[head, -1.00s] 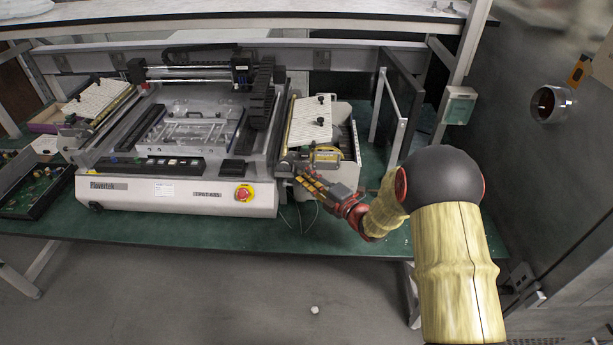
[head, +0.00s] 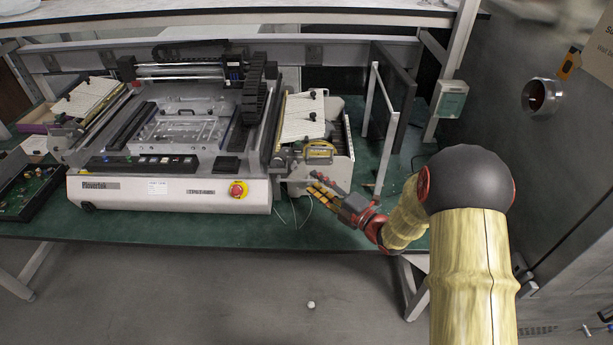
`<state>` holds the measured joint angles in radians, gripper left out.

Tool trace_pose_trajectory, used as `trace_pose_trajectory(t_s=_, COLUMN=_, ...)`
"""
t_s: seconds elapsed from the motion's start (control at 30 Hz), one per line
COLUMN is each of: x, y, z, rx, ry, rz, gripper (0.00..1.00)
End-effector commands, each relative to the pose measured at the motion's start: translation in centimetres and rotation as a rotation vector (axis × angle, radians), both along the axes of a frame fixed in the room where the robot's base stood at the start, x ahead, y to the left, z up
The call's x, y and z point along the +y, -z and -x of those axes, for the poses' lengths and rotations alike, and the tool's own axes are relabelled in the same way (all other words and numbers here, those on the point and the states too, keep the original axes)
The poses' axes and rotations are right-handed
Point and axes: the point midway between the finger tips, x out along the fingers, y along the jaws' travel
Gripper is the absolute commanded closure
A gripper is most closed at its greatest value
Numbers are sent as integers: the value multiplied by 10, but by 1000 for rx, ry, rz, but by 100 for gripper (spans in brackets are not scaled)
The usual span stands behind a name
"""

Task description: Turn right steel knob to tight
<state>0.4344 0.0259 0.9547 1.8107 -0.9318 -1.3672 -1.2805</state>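The machine (head: 120,191) stands on the green bench, with a feeder unit at its right side that carries a white plate (head: 303,112) with black knobs. I cannot make out a distinct steel knob; the lower part of the feeder unit, near a yellow-topped part (head: 319,149), is small and partly behind my gripper. My gripper (head: 316,186), with orange-yellow segments, reaches in from the right and points left at the front of that unit. A small gap seems to show between them, and contact is not clear. Whether its fingers are open or shut is too small to tell.
A red emergency button (head: 238,190) is on the machine's front. Thin wires (head: 281,207) hang by the feeder unit. A white frame with a dark panel (head: 393,105) stands right of it. A circuit-board tray (head: 32,188) lies at left. The green bench (head: 150,225) is clear along its front edge.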

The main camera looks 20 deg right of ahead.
Motion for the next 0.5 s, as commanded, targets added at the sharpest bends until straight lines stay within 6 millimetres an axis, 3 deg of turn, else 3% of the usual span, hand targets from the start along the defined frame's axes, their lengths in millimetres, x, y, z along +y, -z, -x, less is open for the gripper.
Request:
trace_pose_trajectory(t_s=0.2, x=-15, y=1, z=28, rx=1, ry=2, rz=0, gripper=63)
trace_pose_trajectory(t_s=0.5, x=-18, y=1, z=36, rx=0, ry=-1, rz=0, gripper=63)
